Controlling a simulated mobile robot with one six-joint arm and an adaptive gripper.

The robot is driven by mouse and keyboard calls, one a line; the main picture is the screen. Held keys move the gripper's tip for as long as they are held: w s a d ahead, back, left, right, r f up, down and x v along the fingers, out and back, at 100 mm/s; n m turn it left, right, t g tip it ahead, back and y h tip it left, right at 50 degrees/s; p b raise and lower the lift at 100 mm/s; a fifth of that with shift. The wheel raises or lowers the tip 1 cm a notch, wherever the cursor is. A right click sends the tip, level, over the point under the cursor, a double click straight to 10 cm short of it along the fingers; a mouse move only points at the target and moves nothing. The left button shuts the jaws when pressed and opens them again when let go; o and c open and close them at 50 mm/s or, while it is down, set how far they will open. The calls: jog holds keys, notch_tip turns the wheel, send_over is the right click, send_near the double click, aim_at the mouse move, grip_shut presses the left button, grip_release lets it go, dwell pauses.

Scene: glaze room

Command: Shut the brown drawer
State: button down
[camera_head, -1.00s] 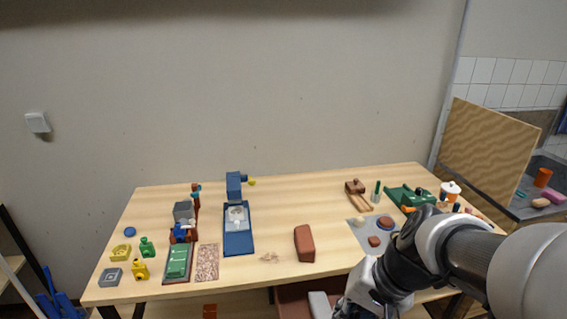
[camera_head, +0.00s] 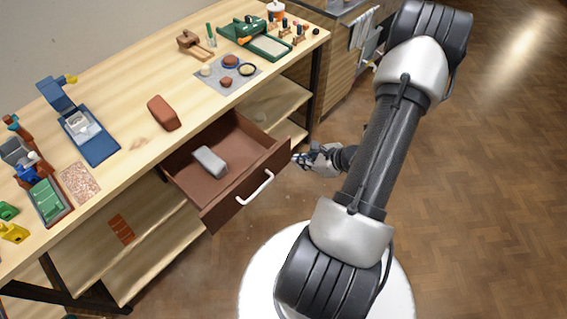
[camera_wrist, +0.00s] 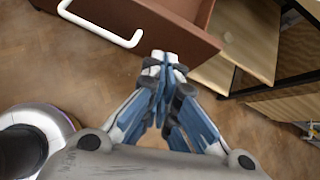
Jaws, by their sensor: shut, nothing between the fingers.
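The brown drawer (camera_head: 212,203) is pulled well out from under the wooden table's front edge in the head view. It has a white bar handle (camera_head: 254,188) on its front and a grey block (camera_head: 210,161) inside. My gripper (camera_head: 297,159) is shut and empty, at the right end of the drawer front. In the wrist view, the fingertips (camera_wrist: 164,58) are close to the lower edge of the drawer front (camera_wrist: 183,38), to the right of the handle (camera_wrist: 100,22). I cannot tell whether they touch it.
The tabletop (camera_head: 140,145) holds a red-brown block (camera_head: 163,113), a grey mat (camera_head: 213,84) with small round pieces, blue and green devices. Lower shelves (camera_head: 150,258) flank the drawer, and a black table leg (camera_head: 318,80) stands at right. Floor in front is open.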

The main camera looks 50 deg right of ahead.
jog(key=s+d+f+m+h, duration=0.1)
jog(key=s+f+m, duration=0.2)
jog(key=s+f, duration=0.15)
jog(key=b, duration=0.3)
send_near(279, 165)
notch_tip(279, 165, down, 3)
jog(key=s, duration=0.1)
jog(key=shift+w+a+f, duration=0.1)
jog(key=shift+w, duration=0.95)
jog(key=shift+w+a+f, duration=0.1)
jog(key=shift+w, duration=1)
jog(key=shift+w, duration=0.1)
